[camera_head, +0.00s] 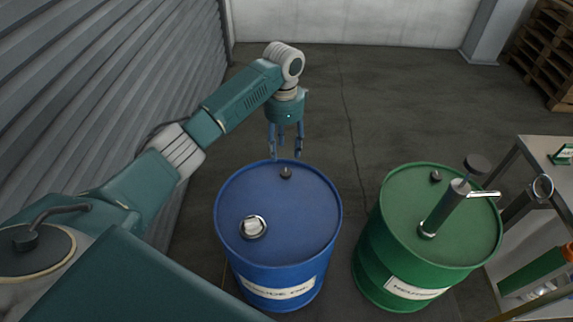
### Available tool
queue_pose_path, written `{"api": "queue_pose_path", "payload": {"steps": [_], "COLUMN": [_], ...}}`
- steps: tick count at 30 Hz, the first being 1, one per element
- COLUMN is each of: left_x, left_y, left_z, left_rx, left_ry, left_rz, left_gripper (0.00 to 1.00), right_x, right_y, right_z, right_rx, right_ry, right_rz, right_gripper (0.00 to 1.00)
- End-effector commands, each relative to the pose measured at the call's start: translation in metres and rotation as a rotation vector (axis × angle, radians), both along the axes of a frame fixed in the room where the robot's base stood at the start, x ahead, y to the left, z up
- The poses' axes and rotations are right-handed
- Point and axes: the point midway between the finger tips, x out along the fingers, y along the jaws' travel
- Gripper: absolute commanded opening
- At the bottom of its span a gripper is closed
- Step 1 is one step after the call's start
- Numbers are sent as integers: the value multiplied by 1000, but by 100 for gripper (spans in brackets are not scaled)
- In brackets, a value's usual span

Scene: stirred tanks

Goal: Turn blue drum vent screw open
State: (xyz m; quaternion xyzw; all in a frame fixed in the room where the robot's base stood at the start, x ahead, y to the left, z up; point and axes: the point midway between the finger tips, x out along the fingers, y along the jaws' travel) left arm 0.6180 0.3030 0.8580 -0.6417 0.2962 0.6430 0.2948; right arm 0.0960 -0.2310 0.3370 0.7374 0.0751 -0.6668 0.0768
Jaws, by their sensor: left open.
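The blue drum (310,215) stands upright in the middle of the head view, with a partly cut-off label on its front. Its vent screw (286,173) is a small dark knob near the far edge of the lid. A larger round bung with a pale cap (253,227) sits at the lid's near left. My left gripper (286,157) points down with its fingers apart and empty. Its fingertips appear above the far rim, just behind the vent screw; the exact height gap is hard to tell. My right gripper is not in view.
A green drum (475,225) with a hand pump (441,210) stands close on the right. A table (525,165) with bottles and a ring is at the far right. A corrugated wall (110,80) runs along the left. Pallets (545,50) are stacked at back right. Floor behind the drums is clear.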

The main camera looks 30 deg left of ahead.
Motion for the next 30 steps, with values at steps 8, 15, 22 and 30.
{"api": "queue_pose_path", "payload": {"steps": [8,15,22,30], "left_x": [-1,0,0,0], "left_y": [0,0,0,0], "left_z": [-54,-87,-96,-96], "left_rx": [0,1,1,1], "left_ry": [3,-1,-3,-3], "left_rz": [3,2,3,3], "left_gripper": [48,48,48,30], "right_x": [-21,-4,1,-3], "right_y": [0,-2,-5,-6], "right_z": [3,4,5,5], "right_rx": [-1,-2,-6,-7], "right_ry": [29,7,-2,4], "right_rz": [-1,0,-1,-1], "right_gripper": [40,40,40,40]}}
